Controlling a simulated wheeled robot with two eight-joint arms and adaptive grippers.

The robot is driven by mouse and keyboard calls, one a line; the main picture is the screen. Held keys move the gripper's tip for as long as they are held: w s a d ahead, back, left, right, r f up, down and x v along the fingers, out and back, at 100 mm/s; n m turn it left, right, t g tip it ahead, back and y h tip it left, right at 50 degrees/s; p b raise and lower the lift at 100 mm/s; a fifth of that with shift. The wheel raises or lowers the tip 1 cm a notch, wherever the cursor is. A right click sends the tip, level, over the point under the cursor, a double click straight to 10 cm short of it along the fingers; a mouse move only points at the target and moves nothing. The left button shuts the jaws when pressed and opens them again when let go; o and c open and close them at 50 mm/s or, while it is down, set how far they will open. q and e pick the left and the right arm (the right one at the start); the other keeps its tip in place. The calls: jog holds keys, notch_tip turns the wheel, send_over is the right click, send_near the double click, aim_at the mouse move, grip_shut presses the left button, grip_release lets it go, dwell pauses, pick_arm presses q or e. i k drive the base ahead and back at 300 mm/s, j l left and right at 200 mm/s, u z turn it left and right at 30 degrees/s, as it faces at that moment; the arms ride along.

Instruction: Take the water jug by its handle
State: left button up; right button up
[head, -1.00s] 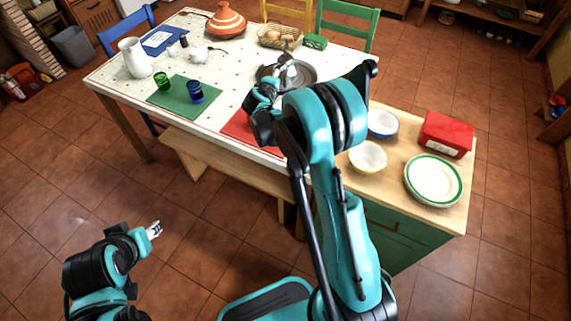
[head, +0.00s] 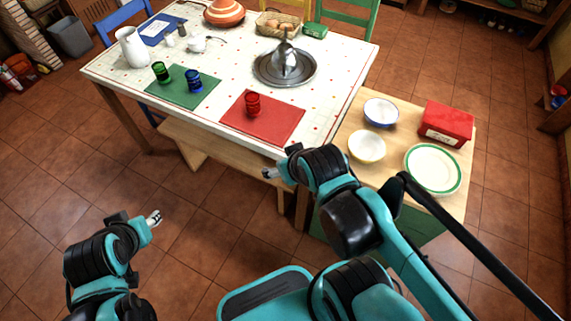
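A white jug (head: 133,48) stands upright at the left end of the white table (head: 225,66), its handle hard to make out at this size. A silver metal pot (head: 285,62) stands on a round metal tray (head: 269,78) towards the right of the table. My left gripper (head: 155,217) is low over the floor at the lower left, far from both. My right gripper (head: 268,173) is in front of the table by the bench, apart from everything on the tabletop. Both grippers look empty, but their finger gaps are too small to judge.
A green mat (head: 172,95) holds a green glass (head: 161,72) and a blue glass (head: 194,81) near the white jug. A red glass (head: 252,104) stands on a red mat (head: 281,118). A bench (head: 225,157) fronts the table; a counter (head: 392,150) with bowls stands right.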

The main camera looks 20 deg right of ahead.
aim_at(134, 50)
jog(key=i+j, duration=0.35)
jog(key=i+j+z, duration=0.15)
jog(key=i+j, duration=0.6)
jog(key=i+j+z, duration=0.15)
jog(key=i+j, duration=0.55)
jog(key=j, duration=0.15)
jog(key=i+j+z, duration=0.15)
jog(key=i+j, duration=0.5)
jog(key=j, duration=0.25)
jog(key=i+j+z, duration=0.15)
jog(key=i+j, duration=0.15)
jog(key=j, duration=0.15)
